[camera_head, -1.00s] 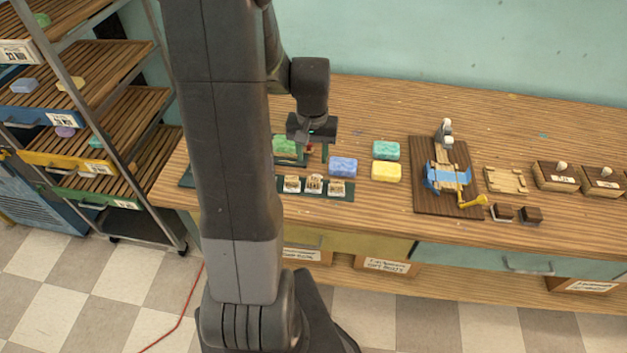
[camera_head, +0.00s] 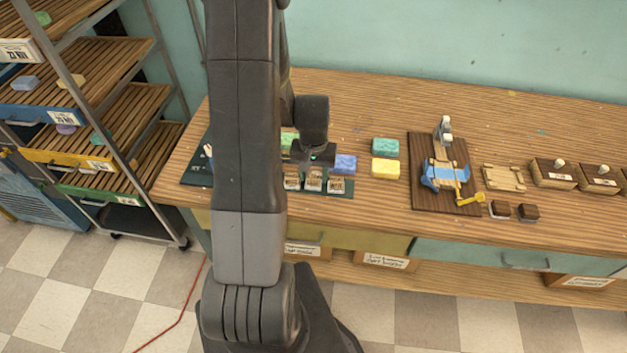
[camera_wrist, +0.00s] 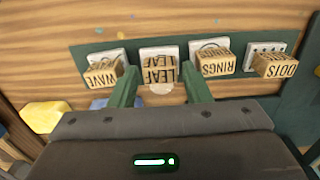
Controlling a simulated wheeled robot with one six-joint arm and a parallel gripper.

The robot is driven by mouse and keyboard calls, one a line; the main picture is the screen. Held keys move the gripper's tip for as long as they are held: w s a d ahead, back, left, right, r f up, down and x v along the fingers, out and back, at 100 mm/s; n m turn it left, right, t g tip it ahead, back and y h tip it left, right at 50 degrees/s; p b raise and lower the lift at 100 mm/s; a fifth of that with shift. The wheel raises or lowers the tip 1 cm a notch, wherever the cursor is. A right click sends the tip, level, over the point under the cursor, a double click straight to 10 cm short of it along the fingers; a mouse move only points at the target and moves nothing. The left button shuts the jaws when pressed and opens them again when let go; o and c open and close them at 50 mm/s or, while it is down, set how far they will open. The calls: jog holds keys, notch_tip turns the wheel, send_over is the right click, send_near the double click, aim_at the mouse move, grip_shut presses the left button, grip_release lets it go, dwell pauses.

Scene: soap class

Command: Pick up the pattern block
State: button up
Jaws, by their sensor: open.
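Several wooden pattern blocks stand in a row on a dark green mat (camera_head: 348,190) near the bench's front edge. In the wrist view they read WAVE (camera_wrist: 103,76), LEAF (camera_wrist: 159,68), RINGS (camera_wrist: 215,63) and DOTS (camera_wrist: 275,65), each with a pale patterned plate beside it. My gripper (camera_head: 313,162) is low over the row in the head view. In the wrist view my gripper (camera_wrist: 159,72) is open, its green fingers on either side of the LEAF block. I cannot tell whether they touch it. My arm hides the left end of the row in the head view.
A blue soap (camera_head: 344,164), a yellow soap (camera_head: 386,169) and a teal soap (camera_head: 386,147) lie right of my gripper. A dark board with a blue-and-wood device (camera_head: 444,178) stands farther right. A shelf rack (camera_head: 130,125) is at the left.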

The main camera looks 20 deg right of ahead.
jog(key=c, duration=0.7)
jog(key=shift+c, duration=0.2)
jog(key=shift+r, duration=0.1)
